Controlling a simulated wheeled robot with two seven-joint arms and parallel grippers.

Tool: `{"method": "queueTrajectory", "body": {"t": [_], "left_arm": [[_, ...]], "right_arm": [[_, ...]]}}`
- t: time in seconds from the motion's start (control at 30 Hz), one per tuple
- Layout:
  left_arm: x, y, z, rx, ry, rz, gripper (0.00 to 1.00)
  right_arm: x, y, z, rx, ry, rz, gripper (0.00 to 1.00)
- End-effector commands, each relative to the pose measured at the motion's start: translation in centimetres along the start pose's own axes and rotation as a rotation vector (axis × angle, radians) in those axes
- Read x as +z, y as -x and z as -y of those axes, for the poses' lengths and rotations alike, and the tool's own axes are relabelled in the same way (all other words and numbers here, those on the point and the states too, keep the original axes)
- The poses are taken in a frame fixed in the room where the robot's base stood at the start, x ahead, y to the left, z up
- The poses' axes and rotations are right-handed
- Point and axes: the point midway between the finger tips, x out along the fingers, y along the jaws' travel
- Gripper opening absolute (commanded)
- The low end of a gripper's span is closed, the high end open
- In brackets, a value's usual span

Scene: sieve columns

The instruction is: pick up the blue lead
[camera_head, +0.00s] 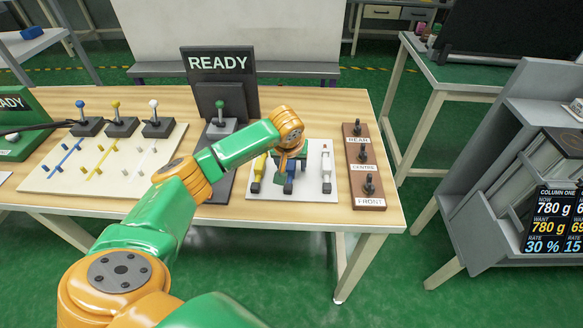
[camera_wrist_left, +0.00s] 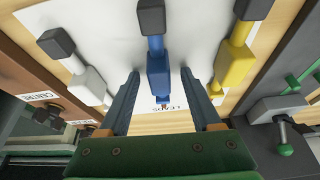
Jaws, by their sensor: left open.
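The blue lead (camera_wrist_left: 158,76) lies on a white board (camera_wrist_left: 110,30) between a white lead (camera_wrist_left: 86,80) and a yellow lead (camera_wrist_left: 233,62). In the head view my left gripper (camera_head: 287,168) is over the middle of the white board (camera_head: 314,148) and hides most of the blue lead. The yellow lead (camera_head: 259,168) and white lead (camera_head: 326,170) show on either side. My right gripper is out of view.
A brown panel (camera_head: 358,145) marked REAR, CENTRE and FRONT stands right of the board. A green-knobbed lever (camera_head: 219,118) stands left, before a READY sign (camera_head: 220,66). A cream board (camera_head: 110,165) with blue, yellow and white knobs is farther left. The table's front edge is close.

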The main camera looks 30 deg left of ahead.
Motion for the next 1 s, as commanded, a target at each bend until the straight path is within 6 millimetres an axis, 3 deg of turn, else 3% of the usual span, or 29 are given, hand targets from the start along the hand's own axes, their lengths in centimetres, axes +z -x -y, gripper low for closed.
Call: {"method": "queueTrajectory", "body": {"t": [0.07,0.3,0.73,0.87,1.0], "left_arm": [[0.0,0.0,0.0,0.0,0.0,0.0,0.65],[0.0,0.0,0.0,0.001,0.001,0.001,0.0],[-0.3,0.6,-0.1,0.002,0.001,0.0,0.0],[-1.3,2.7,-0.1,0.004,0.003,-0.006,0.0],[-1.2,6.7,2.6,0.0,0.003,-0.006,0.0]], "right_arm": [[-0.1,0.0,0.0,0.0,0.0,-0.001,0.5],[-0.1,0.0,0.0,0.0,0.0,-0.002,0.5],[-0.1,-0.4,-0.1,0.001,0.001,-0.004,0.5],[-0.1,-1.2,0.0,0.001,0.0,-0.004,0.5],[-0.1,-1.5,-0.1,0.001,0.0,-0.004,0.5]]}}
